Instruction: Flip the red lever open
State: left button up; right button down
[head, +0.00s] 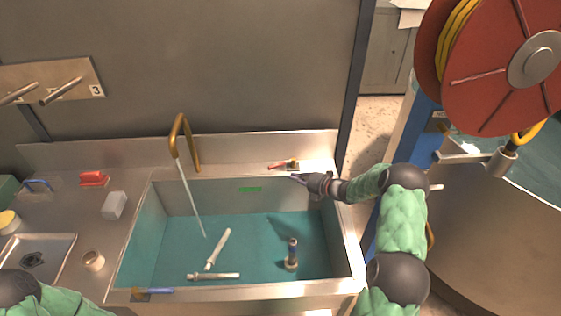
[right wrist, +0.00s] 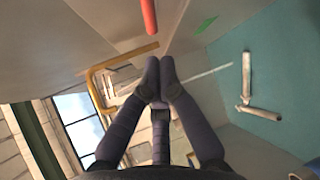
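The red lever (head: 279,166) lies along the ledge behind the sink, at the back right in the head view. In the right wrist view the red lever (right wrist: 148,15) shows as a red bar at the top edge, beyond my fingertips and apart from them. My right gripper (head: 296,177) is just in front of and slightly right of the lever, over the sink's back rim. In the right wrist view its fingertips (right wrist: 160,76) are together, with nothing seen between them. My left arm shows at the bottom left of the head view, but its gripper is out of view.
The sink (head: 140,235) holds white pipe pieces (head: 217,250) and an upright dark-handled object (head: 291,254). A brass faucet (head: 183,140) runs water left of the lever. A red hose reel (head: 490,65) stands at the right.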

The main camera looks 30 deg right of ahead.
jog(key=w+a+r+m+g+h+p, duration=0.25)
jog(key=r+m+p, duration=0.2)
jog(key=m, duration=0.95)
jog(key=w+a+r+m+g+h+p, duration=0.15)
jog(key=w+r+m+h+p, duration=0.35)
jog(key=m, duration=0.8)
jog(key=shift+g+y, duration=0.3)
jog(key=shift+y, duration=0.25)
jog(key=shift+w+d+f+p, duration=0.15)
jog(key=shift+w+f+p, duration=0.45)
jog(key=shift+f, duration=0.65)
jog(key=shift+w+d+f+p, duration=0.15)
jog(key=shift+w+f+p, duration=0.45)
jog(key=shift+f, duration=0.6)
jog(key=shift+w+d+f+p, duration=0.15)
jog(key=shift+w+f+p, duration=0.45)
jog(key=shift+f, duration=0.65)
jog(key=shift+p+x, duration=0.85)
jog(key=shift+x, duration=0.35)
